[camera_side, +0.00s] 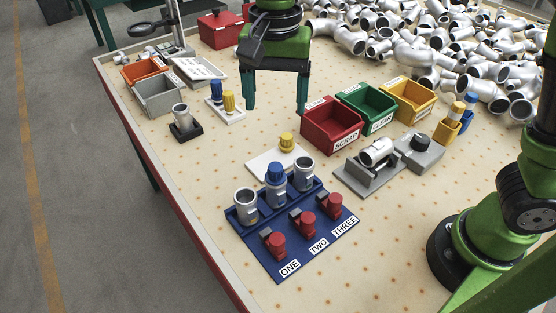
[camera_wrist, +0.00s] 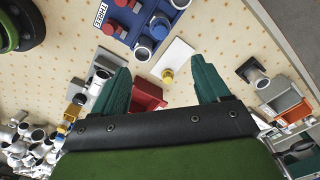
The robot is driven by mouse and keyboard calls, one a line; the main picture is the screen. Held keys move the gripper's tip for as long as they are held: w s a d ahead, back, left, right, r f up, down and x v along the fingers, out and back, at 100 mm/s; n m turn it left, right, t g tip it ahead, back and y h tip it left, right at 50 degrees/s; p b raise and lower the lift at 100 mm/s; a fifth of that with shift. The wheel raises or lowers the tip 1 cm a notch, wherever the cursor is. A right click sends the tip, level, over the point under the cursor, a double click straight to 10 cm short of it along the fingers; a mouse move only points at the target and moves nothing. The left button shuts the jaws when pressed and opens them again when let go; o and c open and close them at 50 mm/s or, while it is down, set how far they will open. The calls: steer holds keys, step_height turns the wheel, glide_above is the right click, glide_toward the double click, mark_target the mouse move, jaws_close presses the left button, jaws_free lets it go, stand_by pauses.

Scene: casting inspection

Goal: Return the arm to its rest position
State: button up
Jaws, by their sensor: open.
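My gripper (camera_side: 276,104) hangs fingers-down above the table, behind the white pad and left of the red bin. Its two green fingers are wide apart with nothing between them. In the wrist view the open fingers (camera_wrist: 163,72) frame bare table, the white pad and part of the red bin. My gripper looks clear of every object.
A blue fixture (camera_side: 305,238) marked ONE, TWO, THREE holds several metal fittings and red clamps. A white pad (camera_side: 262,166) bears a yellow knob. Red (camera_side: 331,138), green (camera_side: 378,122) and yellow (camera_side: 425,112) bins stand right. Castings (camera_side: 410,45) pile behind; a grey bin (camera_side: 160,103) stands left.

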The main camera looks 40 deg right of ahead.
stand_by(0.3)
steer(key=s+d+n+t+y, duration=0.1)
steer(key=s+d+n+t, duration=0.1)
steer(key=s+d, duration=0.4)
steer(key=s+d+f+n+t+y, duration=0.1)
steer(key=s+d+n+t, duration=0.2)
steer(key=d, duration=0.9)
steer(key=s+t, duration=0.2)
steer(key=s, duration=0.1)
steer(key=shift+d, duration=0.15)
